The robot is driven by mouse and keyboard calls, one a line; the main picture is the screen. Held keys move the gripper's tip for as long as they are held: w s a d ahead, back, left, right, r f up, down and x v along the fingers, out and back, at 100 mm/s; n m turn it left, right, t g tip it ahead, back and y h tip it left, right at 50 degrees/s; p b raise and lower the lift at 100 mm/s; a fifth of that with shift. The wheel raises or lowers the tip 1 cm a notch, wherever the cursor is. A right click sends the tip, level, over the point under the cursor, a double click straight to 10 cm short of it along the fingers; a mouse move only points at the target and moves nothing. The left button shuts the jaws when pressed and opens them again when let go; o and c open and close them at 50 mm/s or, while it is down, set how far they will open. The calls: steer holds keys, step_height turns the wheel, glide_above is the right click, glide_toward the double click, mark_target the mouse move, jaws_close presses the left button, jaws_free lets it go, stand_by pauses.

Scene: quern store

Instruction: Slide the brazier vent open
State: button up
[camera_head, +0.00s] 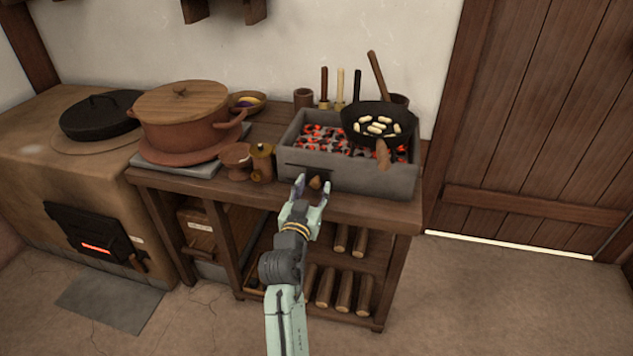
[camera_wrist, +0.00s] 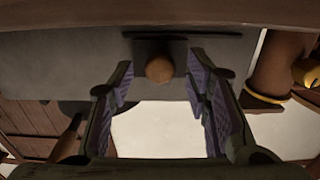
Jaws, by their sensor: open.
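The brazier (camera_head: 375,180) is a grey rectangular trough of glowing coals on the wooden table. On its front wall is a dark vent slot (camera_head: 308,168) with a small round wooden knob (camera_head: 315,182). The knob also shows in the wrist view (camera_wrist: 159,69), on a dark plate beside the dark slot (camera_wrist: 152,37). My gripper (camera_head: 312,182) is open at the brazier front. In the wrist view its fingers (camera_wrist: 160,82) stand on either side of the knob, with gaps on both sides. Whether the fingertips reach past the knob is hard to tell.
A black pan (camera_head: 372,122) with pale pieces sits over the coals, its handle end overhanging the front. A brass-coloured lidded pot (camera_head: 262,162) and a clay cup (camera_head: 235,157) stand left of the brazier. A large lidded clay pot (camera_head: 182,115) is farther left. Logs (camera_head: 345,292) lie below.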

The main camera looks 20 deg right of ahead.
steer(key=shift+c, duration=0.4)
jaws_close()
steer(key=shift+r, duration=0.1)
stand_by(0.5)
